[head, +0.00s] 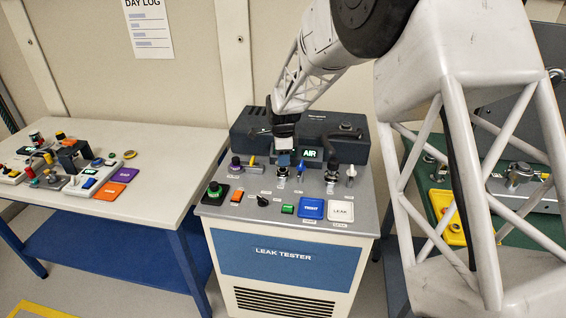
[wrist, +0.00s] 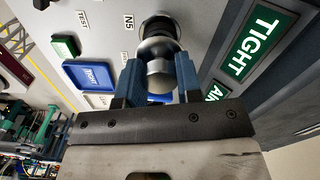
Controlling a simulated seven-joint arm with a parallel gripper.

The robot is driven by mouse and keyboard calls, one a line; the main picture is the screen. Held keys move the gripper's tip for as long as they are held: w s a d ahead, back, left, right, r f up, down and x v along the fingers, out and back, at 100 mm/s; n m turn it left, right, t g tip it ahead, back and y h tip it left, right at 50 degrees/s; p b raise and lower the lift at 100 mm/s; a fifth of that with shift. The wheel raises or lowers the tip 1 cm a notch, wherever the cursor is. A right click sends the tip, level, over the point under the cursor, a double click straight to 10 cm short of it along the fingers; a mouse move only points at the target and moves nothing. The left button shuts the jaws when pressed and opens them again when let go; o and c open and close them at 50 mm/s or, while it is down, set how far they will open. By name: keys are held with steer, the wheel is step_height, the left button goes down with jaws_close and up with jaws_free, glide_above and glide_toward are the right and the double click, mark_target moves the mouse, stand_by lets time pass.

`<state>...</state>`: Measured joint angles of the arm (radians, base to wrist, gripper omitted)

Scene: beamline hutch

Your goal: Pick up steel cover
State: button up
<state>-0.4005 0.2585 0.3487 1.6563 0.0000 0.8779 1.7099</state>
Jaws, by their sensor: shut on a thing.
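The steel cover (wrist: 160,73) is a rounded, shiny metal piece between the two blue fingers of my gripper (wrist: 159,84) in the wrist view. My gripper is shut on it. A dark, glossy round fitting (wrist: 158,30) lies right beyond the cover, close to the label N5; I cannot tell whether the cover still touches it. In the head view my gripper (head: 284,158) points down over the back part of the leak tester's panel (head: 222,208). The cover is mostly hidden there by the fingers.
On the panel stand a dark-topped fitting (head: 331,174), a slim metal post (head: 351,172), a purple-topped knob (head: 235,165), a blue TIGHT button (head: 311,208) and a white LEAK button (head: 341,210). The dark AIR display housing (head: 250,125) rises behind. A cluttered white table (head: 150,190) is at left.

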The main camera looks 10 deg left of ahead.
steer(key=shift+s+d+r, duration=0.1)
steer(key=shift+s+r, duration=0.1)
steer(key=shift+r, duration=0.3)
steer(key=s+d, duration=0.3)
steer(key=s, duration=0.4)
steer(key=s+d+r, duration=0.1)
steer(key=s+d, duration=0.2)
steer(key=s, duration=0.4)
steer(key=shift+s+r, duration=0.2)
steer(key=shift+s, duration=0.1)
steer(key=s+d+f, duration=0.4)
steer(key=s+d, duration=0.6)
steer(key=s, duration=0.3)
glide_above(311, 209)
steer(key=shift+w+f, duration=0.1)
steer(key=shift+f, duration=0.55)
stand_by(0.4)
steer(key=shift+f, duration=1.8)
